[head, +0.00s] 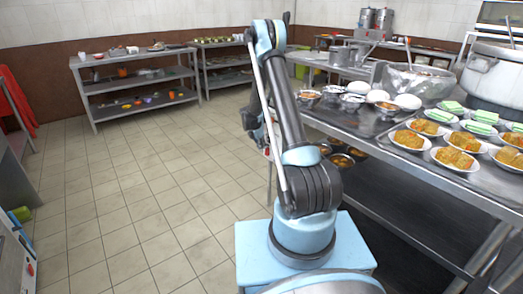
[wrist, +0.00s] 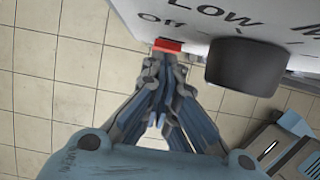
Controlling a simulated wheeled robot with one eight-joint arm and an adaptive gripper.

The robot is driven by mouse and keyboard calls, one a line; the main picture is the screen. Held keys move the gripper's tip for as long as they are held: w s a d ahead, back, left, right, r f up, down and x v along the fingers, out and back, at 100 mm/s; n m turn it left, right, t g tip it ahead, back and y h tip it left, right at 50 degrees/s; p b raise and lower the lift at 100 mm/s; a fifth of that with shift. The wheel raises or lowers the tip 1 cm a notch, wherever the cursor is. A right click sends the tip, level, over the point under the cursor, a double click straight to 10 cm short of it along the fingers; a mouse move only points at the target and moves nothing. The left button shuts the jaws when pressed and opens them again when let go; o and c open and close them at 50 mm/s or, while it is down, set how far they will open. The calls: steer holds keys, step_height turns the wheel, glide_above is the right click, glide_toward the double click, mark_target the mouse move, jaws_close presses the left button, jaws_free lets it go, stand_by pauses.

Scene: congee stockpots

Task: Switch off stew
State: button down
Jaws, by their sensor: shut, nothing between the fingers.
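In the wrist view, a white control panel (wrist: 200,38) shows the printed words "Off" and "LOW" beside a large dark knob (wrist: 245,66). A small red piece (wrist: 168,46) sits at the panel's lower edge, left of the knob. My gripper (wrist: 167,66) is shut and empty. Its fingertips are right at the red piece; I cannot tell whether they touch it. The knob's pointer setting is not clear. In the head view my gripper (head: 256,132) hangs left of the steel counter, partly hidden by my arm. I cannot make out the panel there.
The steel counter (head: 420,170) on the right holds plates of food (head: 456,160), bowls and a large pot (head: 495,75). Shelves (head: 140,90) stand at the back left. A white appliance (head: 18,262) is at the lower left. Tiled floor (head: 150,200) is open between.

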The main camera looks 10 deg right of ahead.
steer(key=shift+w+d+r, duration=0.1)
steer(key=shift+d, duration=0.25)
steer(key=a+v, duration=0.1)
steer(key=v, duration=1)
steer(key=shift+s+a, duration=0.3)
steer(key=shift+a, duration=0.1)
